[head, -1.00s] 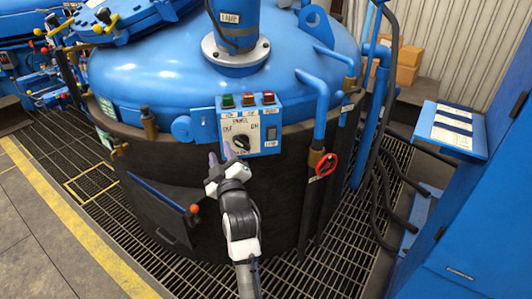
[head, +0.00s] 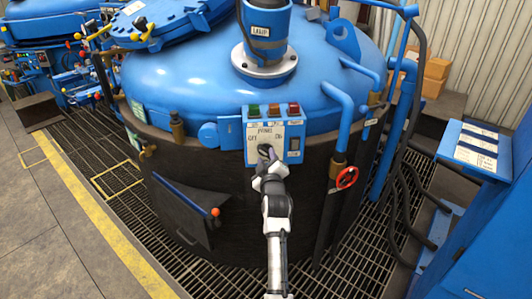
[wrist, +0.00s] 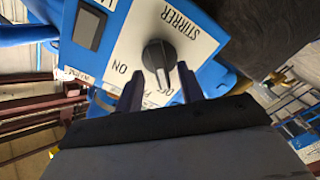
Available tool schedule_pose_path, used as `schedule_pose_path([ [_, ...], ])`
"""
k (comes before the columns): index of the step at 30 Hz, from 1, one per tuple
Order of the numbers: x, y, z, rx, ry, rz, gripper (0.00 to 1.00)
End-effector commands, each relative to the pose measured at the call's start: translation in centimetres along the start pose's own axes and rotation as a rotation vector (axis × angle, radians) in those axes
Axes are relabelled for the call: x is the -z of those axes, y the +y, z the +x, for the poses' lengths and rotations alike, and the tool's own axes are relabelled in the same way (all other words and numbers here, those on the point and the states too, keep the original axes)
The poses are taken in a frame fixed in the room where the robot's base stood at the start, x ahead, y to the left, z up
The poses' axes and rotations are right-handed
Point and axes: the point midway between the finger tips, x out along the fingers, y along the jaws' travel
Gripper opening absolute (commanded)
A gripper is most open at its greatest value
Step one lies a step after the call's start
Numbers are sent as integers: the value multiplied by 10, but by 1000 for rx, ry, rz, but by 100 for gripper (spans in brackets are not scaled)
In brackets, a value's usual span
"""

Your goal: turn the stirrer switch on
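The stirrer switch is a dark round knob (wrist: 160,56) on a white plate marked STIRRER, ON and OFF in the wrist view. In the head view the knob (head: 265,150) sits on the blue control panel (head: 249,128), partly hidden by my gripper (head: 268,165). My gripper (wrist: 160,88) is open, its two dark fingers apart just in front of the knob, one towards each side. I cannot tell whether they touch it.
A dark rocker switch (head: 295,143) and coloured buttons (head: 273,109) share the panel. The blue furnace lid (head: 180,80) rises behind it.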

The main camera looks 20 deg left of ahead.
Motion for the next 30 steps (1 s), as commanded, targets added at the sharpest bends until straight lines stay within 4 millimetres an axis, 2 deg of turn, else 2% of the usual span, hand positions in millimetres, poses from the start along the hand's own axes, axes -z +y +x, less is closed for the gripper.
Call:
schedule_pose_path([
  [6, 1, 0, 21, 1, 1, -1, 38],
  [17, 0, -1, 25, 1, 1, 0, 38],
  [26, 0, -1, 25, 1, 1, 0, 2],
  [30, 0, -1, 25, 1, 1, 1, 0],
])
